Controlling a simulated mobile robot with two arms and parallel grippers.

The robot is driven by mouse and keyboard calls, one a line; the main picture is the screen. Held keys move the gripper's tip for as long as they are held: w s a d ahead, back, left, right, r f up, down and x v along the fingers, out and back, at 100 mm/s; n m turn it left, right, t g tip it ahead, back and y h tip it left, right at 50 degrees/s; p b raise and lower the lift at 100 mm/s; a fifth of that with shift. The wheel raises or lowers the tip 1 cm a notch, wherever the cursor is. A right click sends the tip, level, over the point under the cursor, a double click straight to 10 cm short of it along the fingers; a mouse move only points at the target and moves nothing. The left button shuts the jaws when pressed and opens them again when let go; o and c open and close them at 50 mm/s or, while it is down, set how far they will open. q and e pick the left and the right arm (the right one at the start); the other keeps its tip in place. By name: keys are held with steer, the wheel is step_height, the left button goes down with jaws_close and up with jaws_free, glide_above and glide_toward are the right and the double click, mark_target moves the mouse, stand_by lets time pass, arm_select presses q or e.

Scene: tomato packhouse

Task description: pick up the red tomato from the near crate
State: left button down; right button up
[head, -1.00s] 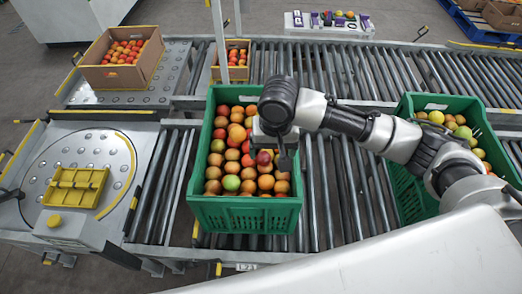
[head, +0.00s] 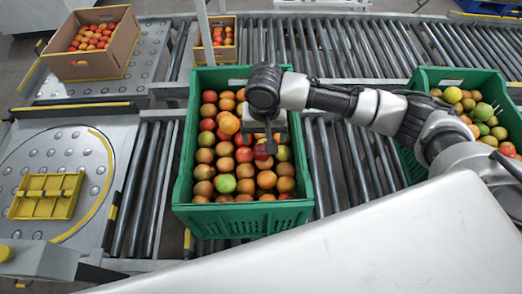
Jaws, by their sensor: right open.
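The near green crate (head: 244,218) stands on the front roller conveyor, filled with tomatoes from orange to red and a few green. A deep red tomato (head: 261,153) lies in it right of the middle, partly covered by my gripper. My right gripper (head: 271,142) is over the crate, pointing down, open with nothing seen between its fingers. Its fingertips look close to the red tomato; I cannot tell whether they touch it. My left gripper is not in view.
A second green crate (head: 408,160) with mixed tomatoes stands at the right. A cardboard box (head: 112,62) of tomatoes is at the back left, with a smaller box (head: 218,57) beside it. A yellow tray (head: 45,196) lies on the round plate at left. Rollers between the green crates are bare.

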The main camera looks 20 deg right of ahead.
mark_target(262, 148)
step_height(262, 148, down, 2)
steer(key=shift+s, duration=0.1)
steer(key=shift+w+a+f, duration=0.1)
steer(key=shift+a+f, duration=0.05)
steer(key=shift+f, duration=1.25)
steer(key=shift+w+a+f, duration=0.1)
steer(key=shift+f, duration=1.25)
steer(key=shift+c, duration=0.3)
steer(key=c, duration=0.7)
